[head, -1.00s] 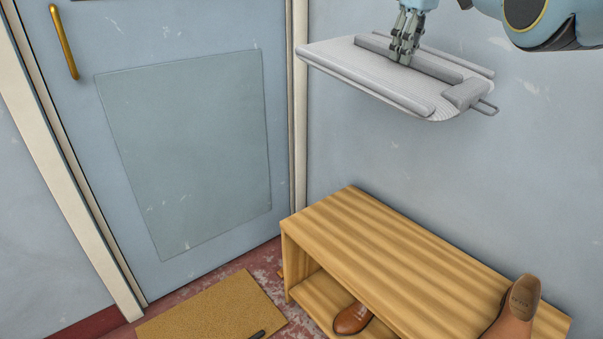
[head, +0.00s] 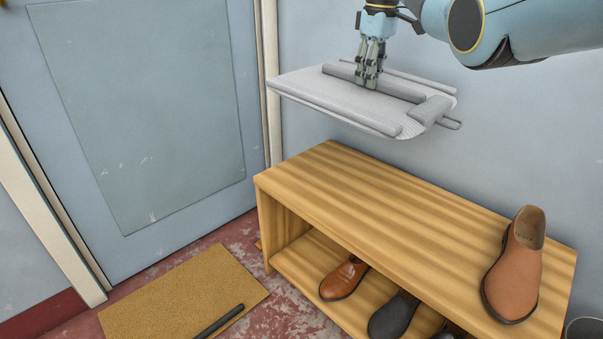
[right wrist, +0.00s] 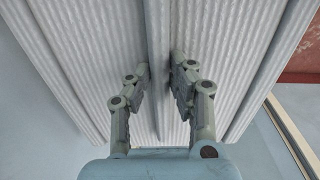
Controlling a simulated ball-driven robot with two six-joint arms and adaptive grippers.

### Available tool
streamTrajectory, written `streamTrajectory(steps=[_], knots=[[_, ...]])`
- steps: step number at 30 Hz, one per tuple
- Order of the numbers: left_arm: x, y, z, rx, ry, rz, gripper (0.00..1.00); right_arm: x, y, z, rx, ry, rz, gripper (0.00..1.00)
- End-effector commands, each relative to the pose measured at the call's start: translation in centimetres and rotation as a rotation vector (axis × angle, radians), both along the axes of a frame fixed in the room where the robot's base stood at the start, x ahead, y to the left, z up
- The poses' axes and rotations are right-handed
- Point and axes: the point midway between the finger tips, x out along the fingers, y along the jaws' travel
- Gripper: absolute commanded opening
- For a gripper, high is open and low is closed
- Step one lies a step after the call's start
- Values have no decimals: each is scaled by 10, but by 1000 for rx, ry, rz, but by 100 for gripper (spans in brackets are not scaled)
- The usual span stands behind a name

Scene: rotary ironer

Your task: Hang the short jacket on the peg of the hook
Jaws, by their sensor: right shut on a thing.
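The short jacket (head: 330,100) is a flat, pale grey ribbed piece with raised strips and a small loop (head: 450,123) at its right end. It is held roughly level in the air above the wooden bench. My right gripper (head: 368,84) comes down from above and is shut on a raised strip in the middle of the jacket. In the right wrist view the fingers (right wrist: 160,85) stand on both sides of that ridge, with the ribbed jacket (right wrist: 90,60) filling most of the picture. The hook and its peg are not in view. My left gripper is not in view.
A wooden shoe bench (head: 400,200) stands below the jacket. A brown shoe (head: 515,270) is on its top, and more shoes (head: 343,278) are on its lower shelf. A blue door (head: 140,110) is at left, with a doormat (head: 180,295) and a dark rod (head: 218,321) in front.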

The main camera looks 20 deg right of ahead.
Motion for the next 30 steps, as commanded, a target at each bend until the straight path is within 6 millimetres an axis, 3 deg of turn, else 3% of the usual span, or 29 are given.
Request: streamTrajectory(steps=[1, 5, 9, 15, 26, 30], knots=[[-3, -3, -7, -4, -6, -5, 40, -1, 0, -43, -1, 19, 0, 0], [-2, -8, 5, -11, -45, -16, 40, -2, 0, -92, 0, 35, 0, 0], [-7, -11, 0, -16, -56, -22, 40, -4, 0, -128, 0, 46, 1, 0], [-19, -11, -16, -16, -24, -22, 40, -4, 0, -146, 0, 59, 1, 0], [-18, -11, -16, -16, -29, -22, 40, -4, 0, -145, 0, 64, 1, 0], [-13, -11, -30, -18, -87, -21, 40, -5, 0, -165, 0, 69, 1, 0]])
